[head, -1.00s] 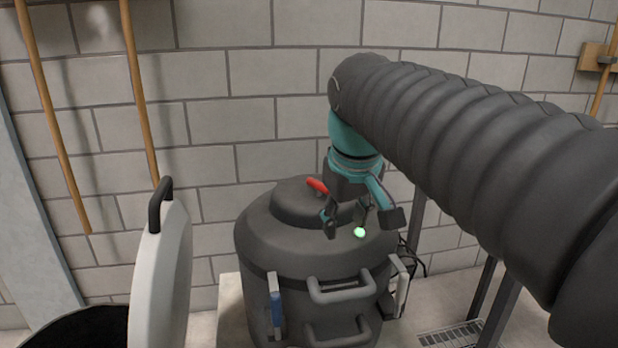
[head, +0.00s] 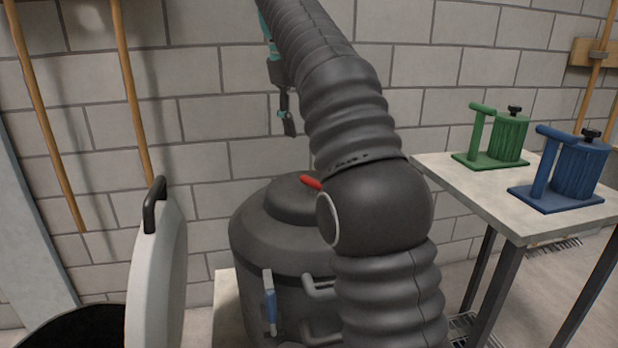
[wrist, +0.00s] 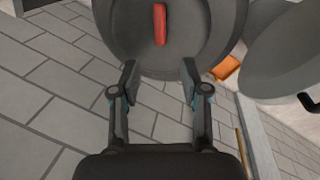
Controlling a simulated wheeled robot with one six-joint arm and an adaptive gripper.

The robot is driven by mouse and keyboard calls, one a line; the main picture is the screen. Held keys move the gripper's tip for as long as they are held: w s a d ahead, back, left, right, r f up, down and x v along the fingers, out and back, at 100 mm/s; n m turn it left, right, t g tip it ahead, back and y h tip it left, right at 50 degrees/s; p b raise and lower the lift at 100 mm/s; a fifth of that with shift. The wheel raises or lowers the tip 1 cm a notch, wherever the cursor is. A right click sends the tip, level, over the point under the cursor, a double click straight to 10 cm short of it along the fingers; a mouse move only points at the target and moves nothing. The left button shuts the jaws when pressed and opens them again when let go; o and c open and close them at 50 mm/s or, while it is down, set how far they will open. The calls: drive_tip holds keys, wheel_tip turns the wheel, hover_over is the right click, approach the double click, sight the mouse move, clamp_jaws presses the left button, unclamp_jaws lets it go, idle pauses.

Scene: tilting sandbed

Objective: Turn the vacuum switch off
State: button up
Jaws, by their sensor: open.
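The vacuum is a dark grey drum (head: 262,240) with a domed top, a red lever (head: 311,183) on it and grey handles in front. My arm covers its right side, including the place where a green light showed earlier. In the wrist view the red lever (wrist: 159,24) lies on the round grey top (wrist: 200,45), beyond my fingertips. My gripper (wrist: 159,75) is open and empty, its two fingers apart. In the head view it (head: 288,122) hangs up and behind the drum, against the wall, touching nothing I can see.
A white lid with a black handle (head: 160,265) stands at left over a black container (head: 75,328). A table (head: 470,190) at right holds a green stand (head: 505,140) and a blue stand (head: 575,175). Wooden poles (head: 130,90) lean on the brick wall.

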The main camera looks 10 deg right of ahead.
drive_tip(key=b+x, duration=0.6)
drive_tip(key=x, duration=0.7)
drive_tip(key=shift+s+f, duration=0.1)
drive_tip(key=shift+f, duration=0.15)
drive_tip(key=shift+c, duration=0.2)
clamp_jaws()
